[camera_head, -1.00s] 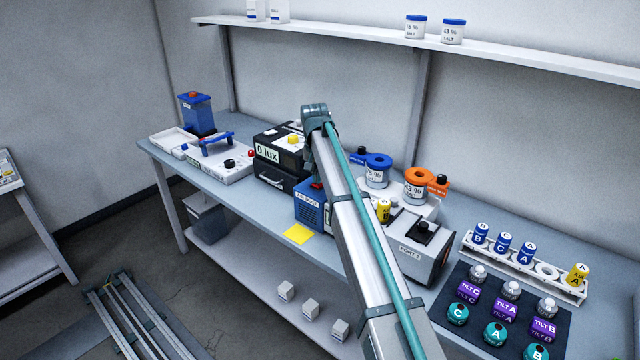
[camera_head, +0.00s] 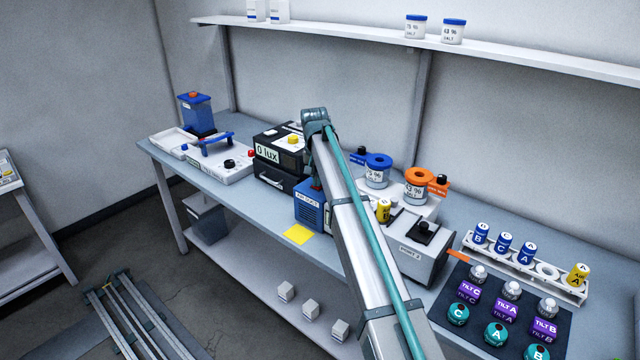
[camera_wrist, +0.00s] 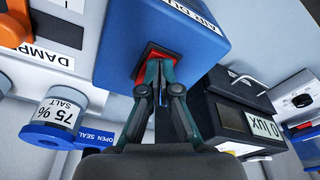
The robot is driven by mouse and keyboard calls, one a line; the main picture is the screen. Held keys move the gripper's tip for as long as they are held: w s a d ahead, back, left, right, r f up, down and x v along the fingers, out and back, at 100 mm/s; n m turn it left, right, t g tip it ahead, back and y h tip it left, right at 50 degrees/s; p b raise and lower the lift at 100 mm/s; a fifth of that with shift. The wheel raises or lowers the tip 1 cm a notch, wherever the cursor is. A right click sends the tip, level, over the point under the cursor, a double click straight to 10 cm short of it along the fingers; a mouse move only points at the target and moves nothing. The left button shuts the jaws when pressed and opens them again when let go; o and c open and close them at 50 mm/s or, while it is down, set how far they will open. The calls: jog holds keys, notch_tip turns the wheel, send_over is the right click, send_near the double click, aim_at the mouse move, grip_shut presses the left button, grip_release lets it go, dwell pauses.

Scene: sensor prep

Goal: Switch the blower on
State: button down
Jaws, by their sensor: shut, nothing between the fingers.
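The blower appears to be the blue box labelled "AIR DUCT" (camera_head: 308,215) on the bench, partly hidden behind my arm in the head view. In the wrist view the blue box (camera_wrist: 110,45) fills the upper middle, with a red switch (camera_wrist: 146,57) in a dark frame on its face. My gripper (camera_wrist: 157,64) is shut and empty. Its fingertips are at the red switch, covering part of it; I cannot tell whether they press it. In the head view the switch is hidden behind my gripper and arm.
The black lux box (camera_head: 279,160) stands left of the blue box. Salt jars with a blue lid (camera_head: 377,168) and an orange lid (camera_head: 416,183) stand to the right. A yellow note (camera_head: 298,234) lies at the front edge. A tube rack (camera_head: 520,268) is far right.

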jog(key=shift+r+p, duration=1.85)
jog(key=shift+r, duration=1.7)
jog(key=shift+f, duration=0.1)
